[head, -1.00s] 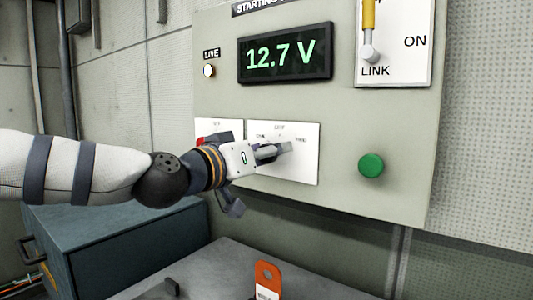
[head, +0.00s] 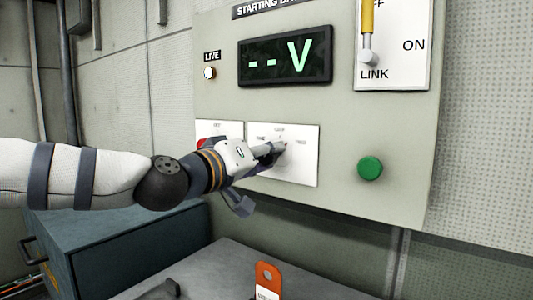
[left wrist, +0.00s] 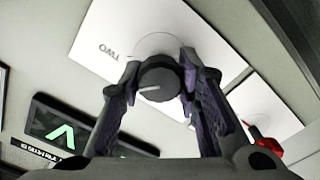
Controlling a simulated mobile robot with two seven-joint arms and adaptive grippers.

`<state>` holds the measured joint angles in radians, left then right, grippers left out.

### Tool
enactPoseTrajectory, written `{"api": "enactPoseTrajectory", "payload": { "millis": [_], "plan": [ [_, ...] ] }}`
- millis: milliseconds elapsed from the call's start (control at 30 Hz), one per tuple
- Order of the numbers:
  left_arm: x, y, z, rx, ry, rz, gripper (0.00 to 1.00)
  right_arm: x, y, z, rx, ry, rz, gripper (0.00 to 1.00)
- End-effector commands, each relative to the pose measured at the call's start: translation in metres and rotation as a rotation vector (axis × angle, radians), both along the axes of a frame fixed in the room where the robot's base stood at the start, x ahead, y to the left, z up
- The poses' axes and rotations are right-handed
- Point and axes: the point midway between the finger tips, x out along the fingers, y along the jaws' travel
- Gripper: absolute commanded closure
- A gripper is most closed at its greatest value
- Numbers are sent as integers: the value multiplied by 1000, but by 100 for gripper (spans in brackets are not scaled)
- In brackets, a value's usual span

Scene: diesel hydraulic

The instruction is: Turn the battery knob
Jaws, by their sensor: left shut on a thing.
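The battery knob (left wrist: 158,82) is round and dark with a pale pointer line, on a white plate (head: 303,168) of the grey panel. In the left wrist view the fingers of my left gripper (left wrist: 155,90) are on both sides of the knob and shut on it. In the head view my left gripper (head: 272,152) covers most of the knob. The plate has small labels, and "TWO" can be read in the left wrist view. My right gripper is not in view.
The display (head: 286,56) reads "-- V". A green button (head: 370,168), a LINK/ON lever (head: 368,45) and a red part (head: 203,143) are also on the panel. An orange tag (head: 267,275) stands on the grey surface below, beside a blue-grey box (head: 130,245).

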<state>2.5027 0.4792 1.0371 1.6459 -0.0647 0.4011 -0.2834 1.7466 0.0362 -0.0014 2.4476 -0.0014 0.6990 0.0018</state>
Motion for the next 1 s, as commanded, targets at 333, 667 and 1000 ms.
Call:
{"api": "enactPoseTrajectory", "payload": {
  "millis": [333,667,1000],
  "plan": [
    [0,1,0,-261,188,0,98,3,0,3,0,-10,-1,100],
    [1,1,-1,-458,331,1,98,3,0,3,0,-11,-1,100],
    [1,1,-1,-561,407,1,98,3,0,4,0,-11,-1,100]
  ]
}}
